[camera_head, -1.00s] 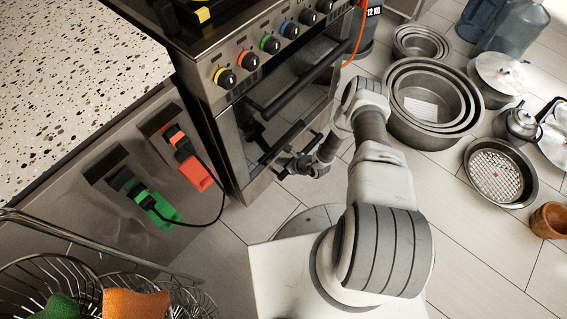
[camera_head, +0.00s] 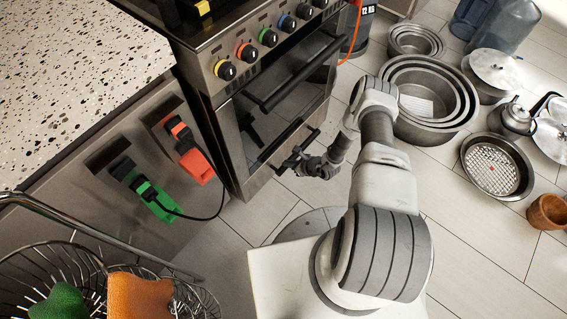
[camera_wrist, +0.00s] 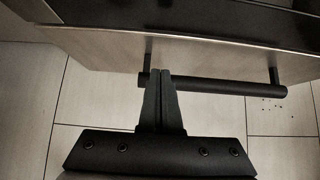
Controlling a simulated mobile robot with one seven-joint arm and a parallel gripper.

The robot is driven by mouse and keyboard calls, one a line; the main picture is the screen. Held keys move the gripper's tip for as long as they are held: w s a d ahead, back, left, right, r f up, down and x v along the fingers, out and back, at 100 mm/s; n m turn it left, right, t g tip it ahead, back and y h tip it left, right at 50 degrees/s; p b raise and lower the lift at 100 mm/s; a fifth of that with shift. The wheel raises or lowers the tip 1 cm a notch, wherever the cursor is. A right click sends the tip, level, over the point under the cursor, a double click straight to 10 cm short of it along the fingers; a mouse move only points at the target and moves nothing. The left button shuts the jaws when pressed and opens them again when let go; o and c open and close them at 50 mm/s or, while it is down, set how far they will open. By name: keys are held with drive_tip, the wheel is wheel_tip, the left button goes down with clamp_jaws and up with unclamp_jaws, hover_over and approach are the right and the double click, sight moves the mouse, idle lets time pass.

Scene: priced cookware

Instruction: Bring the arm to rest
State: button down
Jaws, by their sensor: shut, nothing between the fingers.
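My gripper (camera_wrist: 158,76) is shut and empty in the wrist view, its two dark fingers pressed together. Its fingertips overlap the black lower handle bar (camera_wrist: 215,84) of the stove in that view; I cannot tell whether they touch. In the head view my gripper (camera_head: 284,165) is small and partly hard to make out, low in front of the stove (camera_head: 262,165). My grey and white arm reaches forward from my base and bends down toward the stove front.
The stove's upper handle (camera_head: 300,75) runs above the lower one. A speckled counter (camera_head: 75,80) and a wire basket (camera_head: 50,270) stand at left. Nested pans (camera_head: 425,135), a perforated pan (camera_head: 497,167), a kettle (camera_head: 514,118) and a terracotta pot (camera_head: 547,212) sit on the floor at right.

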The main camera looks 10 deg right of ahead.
drive_tip(key=p+v, duration=0.3)
drive_tip(key=v, duration=0.6)
drive_tip(key=shift+r, duration=0.15)
drive_tip(key=shift+d, duration=0.1)
